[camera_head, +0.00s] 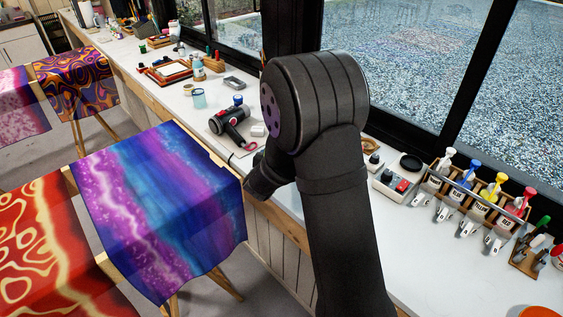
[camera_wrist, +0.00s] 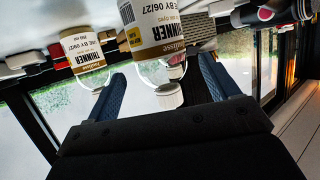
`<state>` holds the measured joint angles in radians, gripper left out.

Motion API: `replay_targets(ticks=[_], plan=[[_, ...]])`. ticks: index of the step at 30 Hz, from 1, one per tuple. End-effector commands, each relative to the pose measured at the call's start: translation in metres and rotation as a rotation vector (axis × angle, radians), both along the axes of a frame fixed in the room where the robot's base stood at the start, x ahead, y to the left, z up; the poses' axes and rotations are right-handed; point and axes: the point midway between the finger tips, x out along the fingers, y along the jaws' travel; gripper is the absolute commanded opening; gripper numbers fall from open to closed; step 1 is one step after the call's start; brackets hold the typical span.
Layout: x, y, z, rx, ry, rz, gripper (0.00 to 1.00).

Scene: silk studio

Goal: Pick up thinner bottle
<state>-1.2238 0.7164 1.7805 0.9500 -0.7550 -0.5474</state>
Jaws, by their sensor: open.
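In the wrist view, which looks upside down, a thinner bottle (camera_wrist: 155,45) with a white and tan label and a pale cap appears in the gap between the fingers of my gripper (camera_wrist: 163,76). The fingers are spread, and I see no contact with the bottle. A second, smaller container (camera_wrist: 83,50), also labelled thinner, shows to the left, beyond the left finger. In the head view my arm hides most of my gripper, which is low beside the bench's front edge. I cannot surely pick out the thinner bottle in the head view.
A hair dryer (camera_head: 231,124) lies on the white bench, with a light blue jar (camera_head: 198,99) behind it. A rack of dye bottles (camera_head: 467,192) stands to the right. Dyed cloths, such as the blue and purple one (camera_head: 155,210), hang in front. Windows line the back.

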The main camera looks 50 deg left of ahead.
Motion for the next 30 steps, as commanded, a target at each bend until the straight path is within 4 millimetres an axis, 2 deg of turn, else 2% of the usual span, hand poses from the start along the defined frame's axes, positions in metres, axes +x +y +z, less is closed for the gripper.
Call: replay_targets(ticks=[5,14,23,30], plan=[[0.009,0.006,-0.005,-0.001,0.001,0.0,0.8],[0.039,0.029,-0.02,-0.001,0.001,0.0,0.8],[0.042,0.031,-0.021,0.0,0.0,0.001,0.8],[0.042,0.031,-0.021,0.0,0.001,0.001,0.33]])
